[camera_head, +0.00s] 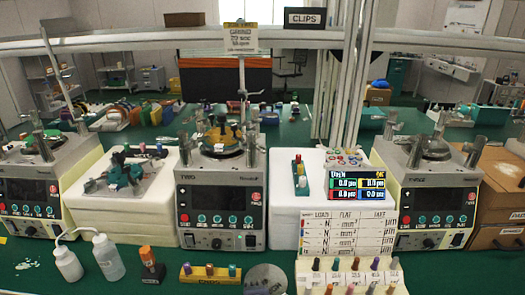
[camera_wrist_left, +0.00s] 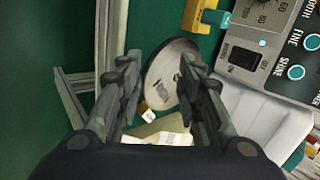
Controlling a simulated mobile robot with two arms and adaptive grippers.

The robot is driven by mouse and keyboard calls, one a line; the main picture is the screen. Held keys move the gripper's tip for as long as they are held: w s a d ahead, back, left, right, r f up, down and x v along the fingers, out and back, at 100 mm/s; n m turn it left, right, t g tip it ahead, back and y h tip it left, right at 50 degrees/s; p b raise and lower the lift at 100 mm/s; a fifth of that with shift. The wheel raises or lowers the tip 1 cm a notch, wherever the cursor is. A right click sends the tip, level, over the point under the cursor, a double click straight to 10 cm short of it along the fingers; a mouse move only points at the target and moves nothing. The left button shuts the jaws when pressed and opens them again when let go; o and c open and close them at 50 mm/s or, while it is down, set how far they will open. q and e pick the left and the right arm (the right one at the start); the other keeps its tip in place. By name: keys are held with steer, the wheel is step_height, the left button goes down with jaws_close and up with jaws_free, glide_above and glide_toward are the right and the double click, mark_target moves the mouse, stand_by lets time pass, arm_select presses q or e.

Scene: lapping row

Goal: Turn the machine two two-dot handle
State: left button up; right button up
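The middle machine (camera_head: 222,195) stands on the green table, with a dark front panel, a round plate on top and metal posts with grey knobs (camera_head: 187,148) around it. Its label looks like TWO but is small. I cannot make out a two-dot mark on any handle. A yellow rack (camera_head: 210,273) with coloured handles lies in front of it. In the left wrist view a panel with teal buttons (camera_wrist_left: 295,72) fills the upper right. My left gripper (camera_wrist_left: 160,65) is open and empty, above a round metal plate (camera_wrist_left: 165,88). My right gripper is in neither view.
A similar machine (camera_head: 30,190) stands at the left, another (camera_head: 437,190) at the right. White foam blocks (camera_head: 285,228) flank the middle one. Bottles (camera_head: 108,256) stand front left. A tray of coloured handles (camera_head: 345,280) is front right. Upright metal profiles (camera_head: 352,70) rise behind.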

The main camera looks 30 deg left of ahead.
arm_select(q)
steer(key=w+a+r+m+t+y, duration=0.1)
steer(key=w+r+m+y, duration=0.15)
steer(key=w+r, duration=0.35)
steer(key=m+t+y, duration=0.1)
steer(key=m+y, duration=0.7)
steer(key=m, duration=0.1)
glide_toward(261, 146)
steer(key=f, duration=0.1)
steer(key=p+x, duration=0.1)
steer(key=x, duration=0.9)
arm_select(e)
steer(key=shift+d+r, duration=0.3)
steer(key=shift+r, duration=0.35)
arm_select(q)
steer(key=shift+c, duration=0.6)
jaws_close()
